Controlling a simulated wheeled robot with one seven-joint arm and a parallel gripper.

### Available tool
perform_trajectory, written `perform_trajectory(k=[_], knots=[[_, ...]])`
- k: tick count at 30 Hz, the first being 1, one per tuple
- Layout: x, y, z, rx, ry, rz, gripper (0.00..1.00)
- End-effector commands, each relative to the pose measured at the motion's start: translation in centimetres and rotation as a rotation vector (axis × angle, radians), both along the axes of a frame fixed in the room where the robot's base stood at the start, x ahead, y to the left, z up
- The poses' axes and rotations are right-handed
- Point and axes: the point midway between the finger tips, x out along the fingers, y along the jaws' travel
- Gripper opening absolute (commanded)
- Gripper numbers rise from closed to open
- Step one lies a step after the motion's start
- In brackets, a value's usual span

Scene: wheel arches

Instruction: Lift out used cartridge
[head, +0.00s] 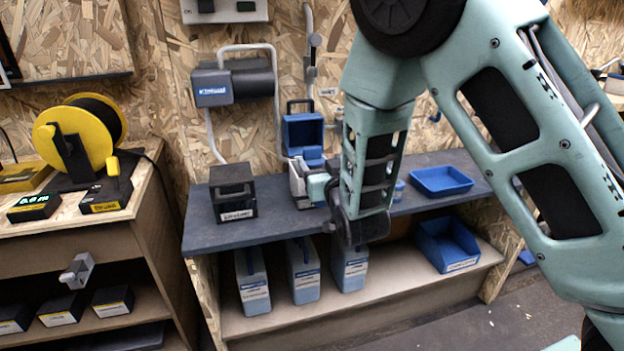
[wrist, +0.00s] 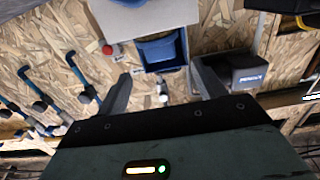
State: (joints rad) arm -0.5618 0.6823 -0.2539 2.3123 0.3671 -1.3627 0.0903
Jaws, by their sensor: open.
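In the wrist view my gripper (wrist: 160,74) is open, its two dark fingers apart with nothing held between them. Beyond the fingertips is an open blue housing (wrist: 158,52) with a rounded blue part inside, attached to a pale body. I cannot tell whether that part is the used cartridge. In the head view the blue housing (head: 303,134) stands open at the back of the bench, behind and just above my gripper. My arm hides part of that area. Several pale blue-grey labelled cartridges, one of them at the left (head: 253,282), stand upright on the lower shelf.
A black open-topped box (head: 233,195) stands on the bench (head: 270,228), left of my gripper. A shallow blue tray (head: 441,180) lies on the right, above a blue bin (head: 447,247) on the shelf. Grey pipes and a dark cylindrical unit (head: 250,80) are on the wall.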

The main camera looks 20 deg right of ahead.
Motion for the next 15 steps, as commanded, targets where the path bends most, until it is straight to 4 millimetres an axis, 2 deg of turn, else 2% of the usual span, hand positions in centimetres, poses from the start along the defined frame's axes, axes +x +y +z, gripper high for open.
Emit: perform_trajectory(k=[3,10,15], knots=[[1.8,0.0,0.0,0.000,-0.002,-0.001,0.69],[3.3,0.0,0.0,-0.001,-0.001,0.001,0.69],[5.7,0.1,-0.1,0.000,-0.002,0.000,0.69]])
